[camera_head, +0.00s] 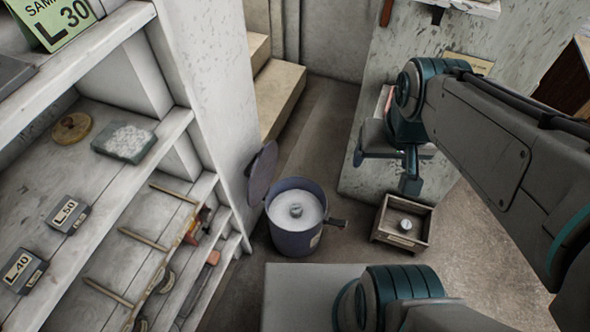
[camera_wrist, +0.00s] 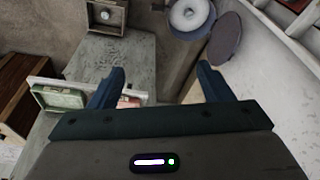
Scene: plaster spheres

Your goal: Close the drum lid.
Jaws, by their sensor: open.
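The drum (camera_head: 297,238) is a blue-grey round bin on the floor, with pale contents and a small grey round thing in the middle. A handle sticks out at its right. Its lid (camera_head: 262,172) stands raised at the drum's left rim, beside the shelf's end panel. In the wrist view the drum (camera_wrist: 190,14) is at the top, partly cut off, with the dark round lid (camera_wrist: 224,40) beside it. My gripper (camera_head: 386,170) is open and empty, right of the drum and apart from the lid. Its two blue fingers (camera_wrist: 160,82) are spread in the wrist view.
A wooden box (camera_head: 383,238) with a small round thing inside stands right of the drum. White shelves (camera_head: 110,225) with tools and labelled blocks fill the left. A pale block (camera_head: 352,180) stands behind my gripper. Steps (camera_head: 280,95) rise behind the lid.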

